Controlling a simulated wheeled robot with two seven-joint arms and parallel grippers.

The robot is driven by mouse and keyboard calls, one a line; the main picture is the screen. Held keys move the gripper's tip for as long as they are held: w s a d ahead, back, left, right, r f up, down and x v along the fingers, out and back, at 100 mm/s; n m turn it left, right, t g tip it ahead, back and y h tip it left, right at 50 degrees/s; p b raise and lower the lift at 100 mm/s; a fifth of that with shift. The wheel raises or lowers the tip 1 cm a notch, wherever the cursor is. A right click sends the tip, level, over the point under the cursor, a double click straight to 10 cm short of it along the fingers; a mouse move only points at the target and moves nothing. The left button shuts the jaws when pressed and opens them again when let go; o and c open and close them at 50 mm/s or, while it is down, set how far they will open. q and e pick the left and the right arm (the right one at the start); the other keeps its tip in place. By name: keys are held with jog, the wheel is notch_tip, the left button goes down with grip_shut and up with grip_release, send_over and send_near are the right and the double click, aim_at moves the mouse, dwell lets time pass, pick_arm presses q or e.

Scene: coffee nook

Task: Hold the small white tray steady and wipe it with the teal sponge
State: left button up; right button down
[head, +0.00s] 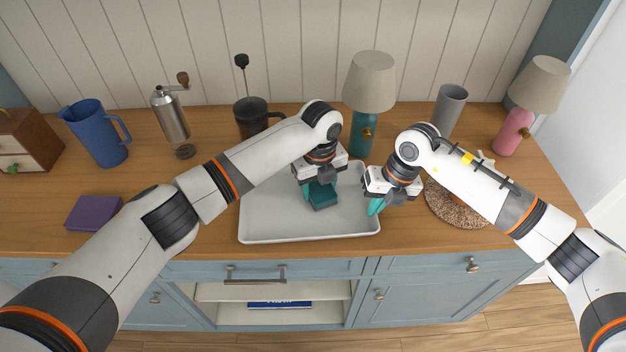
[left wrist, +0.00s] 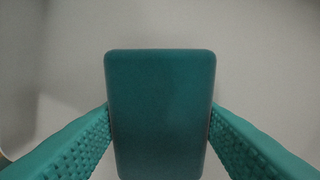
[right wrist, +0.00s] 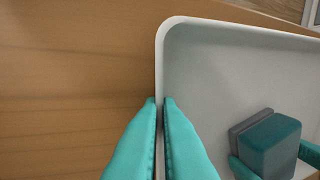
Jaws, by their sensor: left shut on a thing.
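The small white tray (head: 268,222) lies on the wooden counter in the head view, near its front edge. My left gripper (head: 320,188) is shut on the teal sponge (head: 323,199) over the right half of the tray. The sponge (left wrist: 160,115) sits between both fingers in the left wrist view. The right wrist view shows the sponge's grey lower layer (right wrist: 245,125) at the tray floor; whether it touches cannot be told. My right gripper (head: 375,207) is at the tray's right rim. In the right wrist view its fingers (right wrist: 160,103) are closed on either side of the rim.
A purple block (head: 93,212) and blue pitcher (head: 97,132) stand left. A grinder (head: 170,115), a dark press (head: 251,118) and a teal lamp (head: 369,85) stand behind. A woven mat (head: 440,209), a grey cup (head: 449,108) and a pink lamp (head: 512,128) are right.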

pick_arm(q)
jog(key=shift+w+d, duration=0.1)
jog(key=shift+d, duration=1.15)
jog(key=shift+a+f, duration=0.1)
jog(key=shift+a, duration=1.95)
notch_tip(320, 180, up, 4)
jog(key=shift+d+r, duration=0.1)
jog(key=shift+d, duration=0.05)
jog(key=shift+r, duration=2)
jog(key=shift+f, duration=0.15)
